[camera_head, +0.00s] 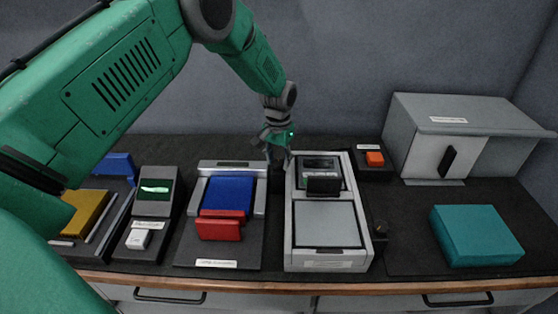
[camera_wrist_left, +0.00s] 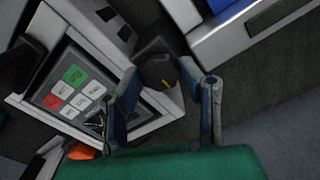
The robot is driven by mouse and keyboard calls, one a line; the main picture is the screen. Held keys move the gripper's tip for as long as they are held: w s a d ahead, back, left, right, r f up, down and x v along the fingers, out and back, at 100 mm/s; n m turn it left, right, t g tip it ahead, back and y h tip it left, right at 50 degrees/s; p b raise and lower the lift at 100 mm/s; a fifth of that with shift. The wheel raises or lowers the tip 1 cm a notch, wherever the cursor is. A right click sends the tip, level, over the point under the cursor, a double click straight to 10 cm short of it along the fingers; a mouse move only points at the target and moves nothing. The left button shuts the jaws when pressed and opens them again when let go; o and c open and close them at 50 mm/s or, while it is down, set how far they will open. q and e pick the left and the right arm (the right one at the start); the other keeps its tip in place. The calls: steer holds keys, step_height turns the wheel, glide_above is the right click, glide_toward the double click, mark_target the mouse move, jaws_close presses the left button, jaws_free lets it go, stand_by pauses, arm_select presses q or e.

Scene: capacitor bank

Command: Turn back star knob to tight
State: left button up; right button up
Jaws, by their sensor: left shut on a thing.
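The back star knob (camera_wrist_left: 158,71) is a dark round knob with a small yellow mark, on a dark block beside the light-framed unit (camera_head: 288,228). My left gripper (camera_head: 278,158) reaches down to it, behind the gap between that unit and the blue-and-red device. In the left wrist view the two fingers of this gripper (camera_wrist_left: 168,84) stand on either side of the knob and are shut on it. In the head view the gripper hides most of the knob. My right gripper is not in view.
The blue-and-red device (camera_head: 228,195) stands close on the left. An orange button box (camera_head: 375,158) and a grey cabinet (camera_head: 455,120) stand at the back right. A second dark knob (camera_head: 380,228) sits at the unit's right side. A teal box (camera_head: 476,235) lies at the right.

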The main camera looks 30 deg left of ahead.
mark_target(279, 161)
arm_select(q)
steer(key=shift+w+r, duration=0.1)
steer(key=shift+w, duration=0.05)
steer(key=o, duration=1)
steer(key=shift+o, duration=0.6)
steer(key=shift+r, duration=0.15)
step_height(279, 161, up, 11)
steer(key=shift+r, duration=0.15)
steer(key=shift+a, duration=0.1)
